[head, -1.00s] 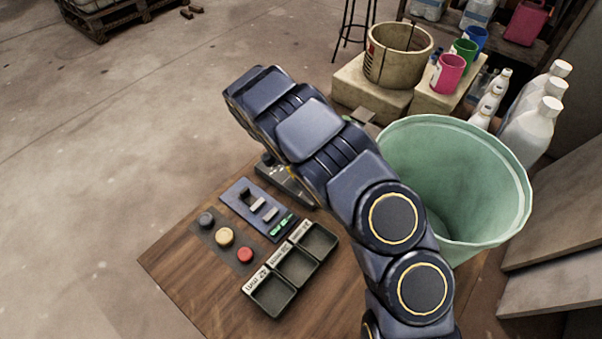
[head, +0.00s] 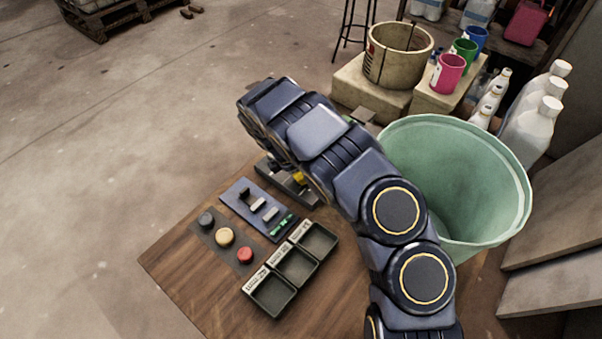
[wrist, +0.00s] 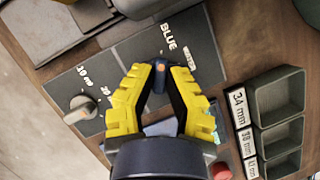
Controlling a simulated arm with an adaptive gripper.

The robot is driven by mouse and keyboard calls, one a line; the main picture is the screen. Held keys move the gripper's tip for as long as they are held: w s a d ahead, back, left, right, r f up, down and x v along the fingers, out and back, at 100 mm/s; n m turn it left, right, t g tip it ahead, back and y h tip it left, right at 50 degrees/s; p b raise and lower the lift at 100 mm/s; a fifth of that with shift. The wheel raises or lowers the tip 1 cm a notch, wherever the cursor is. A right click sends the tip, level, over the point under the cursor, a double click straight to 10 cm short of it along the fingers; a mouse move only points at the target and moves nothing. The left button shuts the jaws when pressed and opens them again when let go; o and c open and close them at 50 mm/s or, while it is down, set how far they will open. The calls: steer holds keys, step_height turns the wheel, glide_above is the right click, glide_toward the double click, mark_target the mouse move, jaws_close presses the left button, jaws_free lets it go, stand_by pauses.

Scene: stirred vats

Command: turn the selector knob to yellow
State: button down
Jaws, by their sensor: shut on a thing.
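The selector knob (wrist: 160,69) shows in the wrist view as a small dark blue grip with an orange mark, on a dark panel (wrist: 203,50). The words BLUE and WATER are printed beside it; I see no yellow label, as my fingers cover part of the panel. My gripper (wrist: 160,80) has its yellow fingers on both sides of the knob and is shut on it. In the head view my arm hides the knob and most of the gripper; only a bit of yellow finger shows.
A grey dial (wrist: 83,107) with ml marks sits left of the knob. The slider plate (head: 258,209), the yellow button (head: 225,236), the red button (head: 245,255) and the labelled trays (head: 272,296) are on the wooden table. A green vat (head: 480,235) stands at the right.

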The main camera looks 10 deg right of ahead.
steer(key=shift+f+m, duration=0.1)
steer(key=shift+m, duration=0.2)
steer(key=m+g, duration=0.2)
steer(key=m, duration=0.2)
steer(key=m+g, duration=0.1)
steer(key=m, duration=0.2)
steer(key=m+g+y, duration=0.1)
steer(key=m, duration=0.2)
steer(key=m+g+y, duration=0.1)
steer(key=m, duration=0.4)
steer(key=m+y, duration=0.2)
steer(key=m, duration=0.3)
steer(key=shift+d+g, duration=0.1)
steer(key=shift+g, duration=0.3)
steer(key=shift+m, duration=0.3)
steer(key=c, duration=1)
jaws_free()
steer(key=shift+c, duration=0.2)
steer(key=shift+w, duration=0.1)
